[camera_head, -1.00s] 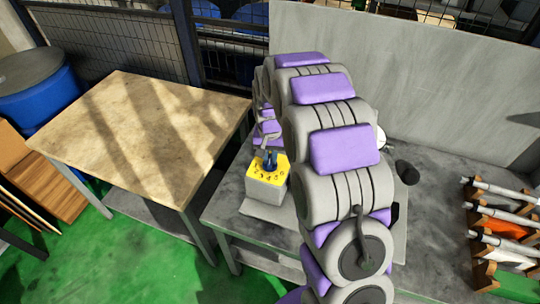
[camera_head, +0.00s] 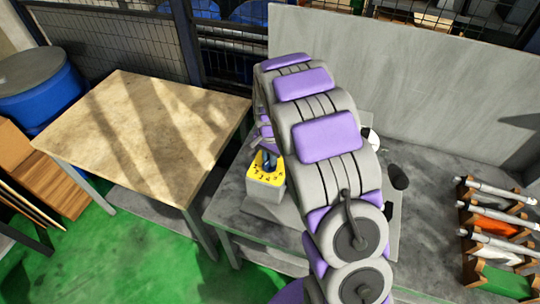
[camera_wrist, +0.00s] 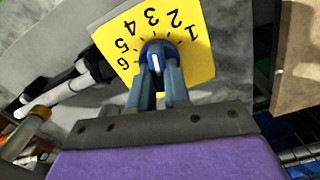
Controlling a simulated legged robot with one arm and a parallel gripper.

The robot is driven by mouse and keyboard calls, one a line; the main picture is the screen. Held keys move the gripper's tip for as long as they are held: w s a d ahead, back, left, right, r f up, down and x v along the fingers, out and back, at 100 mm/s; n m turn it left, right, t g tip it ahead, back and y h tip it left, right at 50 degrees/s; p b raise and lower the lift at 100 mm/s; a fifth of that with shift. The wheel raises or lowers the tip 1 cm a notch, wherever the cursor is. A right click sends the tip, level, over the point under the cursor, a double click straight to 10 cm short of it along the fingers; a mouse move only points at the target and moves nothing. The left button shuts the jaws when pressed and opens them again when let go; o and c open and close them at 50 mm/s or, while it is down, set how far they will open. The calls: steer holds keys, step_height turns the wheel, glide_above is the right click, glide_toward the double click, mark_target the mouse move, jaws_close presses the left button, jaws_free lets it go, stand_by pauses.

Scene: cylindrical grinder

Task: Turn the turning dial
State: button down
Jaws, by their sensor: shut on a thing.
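The turning dial (camera_wrist: 157,49) is a blue knob with a white pointer line, set on a yellow plate (camera_wrist: 198,58) with black numbers around it. In the wrist view the pointer runs nearly straight up and down in the picture. My gripper (camera_wrist: 158,72) is shut on the dial, a finger on either side of it. In the head view the yellow plate (camera_head: 267,164) tops a grey box (camera_head: 264,188) on the grey table. There my arm hides part of the dial and most of the gripper.
The grey table (camera_head: 432,218) carries a rack of metal shafts (camera_head: 497,220) at the right and a dark cylinder (camera_head: 398,176). A wooden table (camera_head: 145,125) stands at the left beside a blue barrel (camera_head: 42,96). A grey panel (camera_head: 420,80) closes off the back.

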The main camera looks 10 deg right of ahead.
stand_by(0.4)
steer(key=c, duration=1.1)
jaws_free()
steer(key=shift+a, duration=0.1)
steer(key=shift+r, duration=0.1)
step_height(320, 180, up, 17)
steer(key=shift+w+r+p, duration=0.1)
steer(key=shift+p, duration=1.05)
steer(key=s+n, duration=0.3)
steer(key=s, duration=1)
steer(key=s+r+n+g+b, duration=0.1)
steer(key=s+n, duration=0.2)
steer(key=s, duration=0.9)
steer(key=s+r+n, duration=0.1)
steer(key=s+n, duration=0.2)
steer(key=s, duration=1)
steer(key=shift+s+r+n+g, duration=0.2)
steer(key=shift+s+n+g, duration=0.1)
steer(key=shift+s+g, duration=0.1)
